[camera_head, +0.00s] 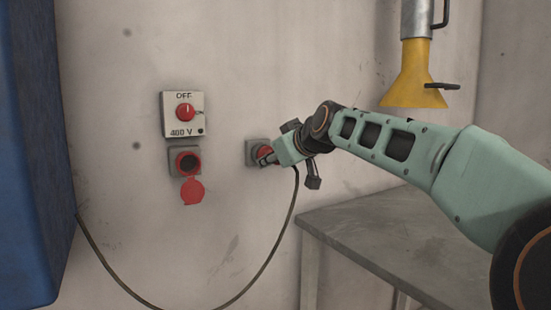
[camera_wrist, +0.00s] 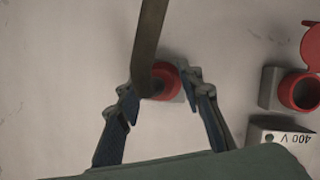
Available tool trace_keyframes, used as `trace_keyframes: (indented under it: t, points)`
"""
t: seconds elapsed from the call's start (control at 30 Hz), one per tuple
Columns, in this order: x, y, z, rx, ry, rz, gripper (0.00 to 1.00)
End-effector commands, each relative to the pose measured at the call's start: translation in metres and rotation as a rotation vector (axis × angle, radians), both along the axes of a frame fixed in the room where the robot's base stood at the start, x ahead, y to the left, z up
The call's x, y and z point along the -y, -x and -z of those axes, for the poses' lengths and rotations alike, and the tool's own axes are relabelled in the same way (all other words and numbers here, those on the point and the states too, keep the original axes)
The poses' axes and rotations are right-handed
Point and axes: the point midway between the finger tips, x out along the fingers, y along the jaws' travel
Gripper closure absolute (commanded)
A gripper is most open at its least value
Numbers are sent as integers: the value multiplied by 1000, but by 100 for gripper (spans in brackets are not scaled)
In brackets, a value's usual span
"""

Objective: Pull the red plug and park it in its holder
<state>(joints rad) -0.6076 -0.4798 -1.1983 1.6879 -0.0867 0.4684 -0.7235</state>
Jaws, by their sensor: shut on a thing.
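The red plug (camera_wrist: 162,82) is between the fingers of my gripper (camera_wrist: 164,90), which is shut on it. The grey holder (camera_head: 251,152) is on the wall to the right of the socket, and my gripper (camera_head: 268,156) is right in front of it. The plug is at the holder's mouth; I cannot tell how deep it sits. The plug's dark cable (camera_head: 270,255) hangs in a loop to the left. The grey 400 V socket (camera_head: 175,157) is empty, its red lid (camera_head: 192,190) hanging open. It also shows in the wrist view (camera_wrist: 268,88).
A switch box (camera_head: 184,114) with a red knob, marked OFF and 400 V, is above the socket. A blue cabinet (camera_head: 30,150) stands at the left. A grey table (camera_head: 390,230) is below my arm. A yellow funnel (camera_head: 412,80) hangs at the upper right.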

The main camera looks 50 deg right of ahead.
Motion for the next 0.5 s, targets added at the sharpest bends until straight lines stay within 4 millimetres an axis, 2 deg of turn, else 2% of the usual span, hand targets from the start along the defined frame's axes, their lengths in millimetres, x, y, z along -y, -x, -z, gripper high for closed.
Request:
trace_keyframes:
  t: [0.43, 0.47, 0.5]
  points:
    - [3, -10, -1, 2, 1, 1, 95]
    - [3, -11, -1, 2, 1, 1, 65]
    - [4, -10, -1, 2, 1, 1, 61]
